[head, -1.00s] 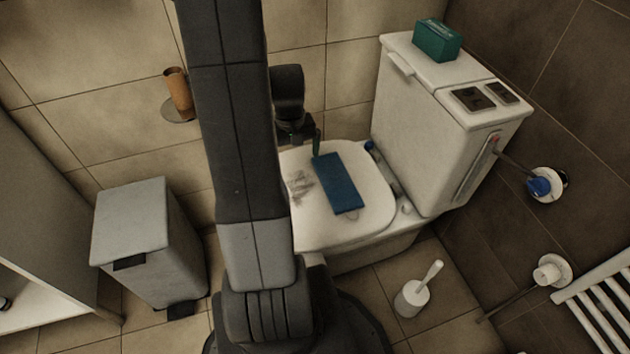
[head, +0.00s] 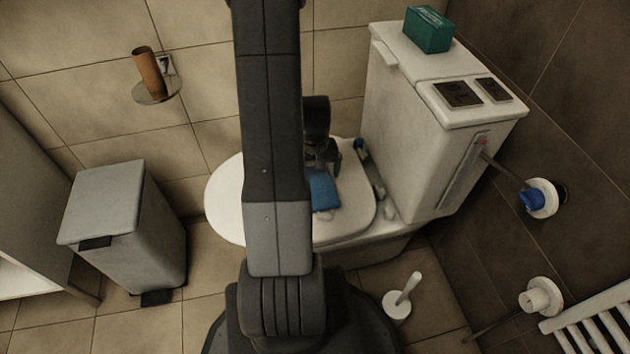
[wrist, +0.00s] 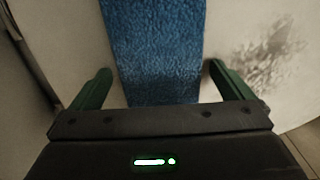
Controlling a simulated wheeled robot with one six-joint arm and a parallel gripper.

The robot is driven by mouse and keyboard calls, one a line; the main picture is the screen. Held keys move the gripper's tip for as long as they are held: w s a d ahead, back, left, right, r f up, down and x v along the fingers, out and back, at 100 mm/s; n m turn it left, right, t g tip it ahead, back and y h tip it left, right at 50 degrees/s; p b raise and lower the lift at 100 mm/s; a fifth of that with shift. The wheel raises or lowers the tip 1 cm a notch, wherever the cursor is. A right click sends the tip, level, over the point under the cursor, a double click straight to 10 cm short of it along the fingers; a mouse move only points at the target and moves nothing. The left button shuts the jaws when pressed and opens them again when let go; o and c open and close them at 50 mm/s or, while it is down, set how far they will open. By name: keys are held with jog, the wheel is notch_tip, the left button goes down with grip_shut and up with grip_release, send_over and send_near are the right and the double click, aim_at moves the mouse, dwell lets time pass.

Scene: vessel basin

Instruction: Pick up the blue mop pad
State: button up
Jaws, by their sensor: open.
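The blue mop pad (head: 323,189) lies on the closed white toilet lid (head: 226,201). In the head view my arm covers part of the pad and the lid. In the wrist view the pad (wrist: 153,50) is a textured blue strip running up from between the fingers. My gripper (wrist: 156,78) is open, with one green finger on each side of the pad and a gap on both sides. Whether the fingertips touch the lid cannot be told. A dark smudge (wrist: 268,55) marks the lid right of the pad in the wrist view.
The white cistern (head: 415,150) stands right of the lid, with a green box (head: 428,30) on top. A grey pedal bin (head: 125,230) stands at left. A toilet brush (head: 398,303) stands on the floor at lower right. A brown roll (head: 148,72) is on a wall holder.

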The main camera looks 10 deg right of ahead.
jog(key=c, duration=0.9)
jog(key=shift+r, duration=0.15)
